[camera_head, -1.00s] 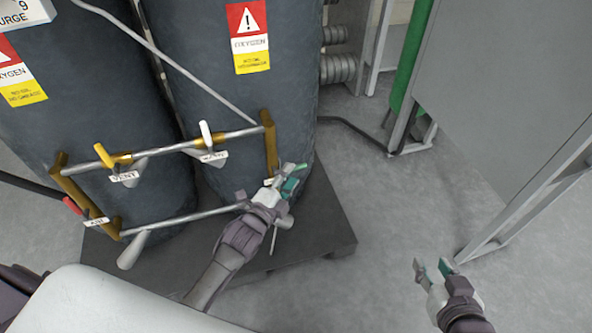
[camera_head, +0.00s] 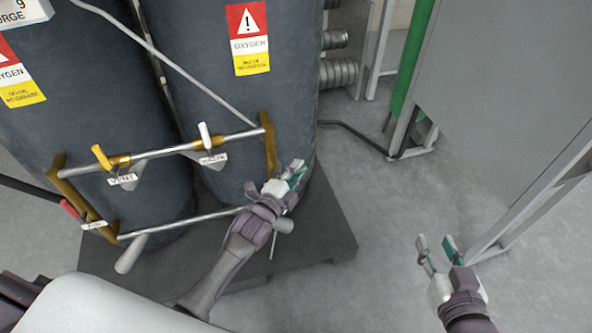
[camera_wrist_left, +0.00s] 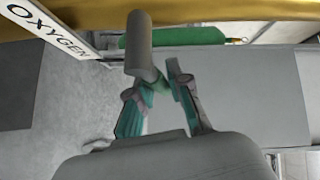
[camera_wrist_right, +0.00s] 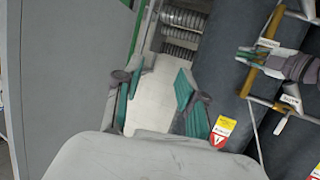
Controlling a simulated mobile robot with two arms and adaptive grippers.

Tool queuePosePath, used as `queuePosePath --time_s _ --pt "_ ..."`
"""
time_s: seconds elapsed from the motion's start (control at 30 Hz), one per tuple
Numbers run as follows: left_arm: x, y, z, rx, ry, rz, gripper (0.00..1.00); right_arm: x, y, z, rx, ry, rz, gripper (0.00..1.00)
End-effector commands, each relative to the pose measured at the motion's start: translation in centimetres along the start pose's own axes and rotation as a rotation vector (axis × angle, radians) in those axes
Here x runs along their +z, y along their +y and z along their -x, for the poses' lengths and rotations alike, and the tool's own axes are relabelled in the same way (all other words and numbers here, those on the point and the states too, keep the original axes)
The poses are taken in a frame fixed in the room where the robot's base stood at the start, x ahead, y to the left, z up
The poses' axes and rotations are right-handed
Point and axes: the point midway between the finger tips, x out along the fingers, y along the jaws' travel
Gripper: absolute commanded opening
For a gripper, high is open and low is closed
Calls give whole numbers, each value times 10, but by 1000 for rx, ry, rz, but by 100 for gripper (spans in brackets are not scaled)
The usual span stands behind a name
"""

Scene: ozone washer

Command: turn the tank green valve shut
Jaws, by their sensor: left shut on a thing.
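My left gripper (camera_head: 292,176) is at the lower right corner of the pipe frame in front of the right dark tank (camera_head: 235,110). No clearly green handle shows, and the gripper hides much of this valve in the head view. An OXYGEN label (camera_wrist_left: 48,25) shows beside it. My right gripper (camera_head: 437,246) is open and empty over the floor, right of the pallet.
Yellow (camera_head: 102,157), white (camera_head: 205,135) and red (camera_head: 69,208) valve handles are on the same frame. The tanks stand on a dark pallet (camera_head: 325,225). A grey cabinet (camera_head: 510,100) stands at the right. Floor between pallet and cabinet is clear.

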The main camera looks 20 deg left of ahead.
Motion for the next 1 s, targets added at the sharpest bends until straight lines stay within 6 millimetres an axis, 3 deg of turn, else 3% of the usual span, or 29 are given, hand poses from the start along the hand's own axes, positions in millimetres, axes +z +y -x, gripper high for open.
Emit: queuePosePath --time_s 0.37,0.57,0.8,1.0 --pt "0 0 0 3 -1 -3 0 0 0 0 0 -10 0 40" --pt "0 0 0 32 -9 -32 0 36 6 14 13 -222 -1 40" --pt "0 4 0 73 -20 -75 0 84 13 45 31 -517 -5 40" --pt "1 7 0 92 -26 -95 0 105 15 63 38 -649 -8 40"
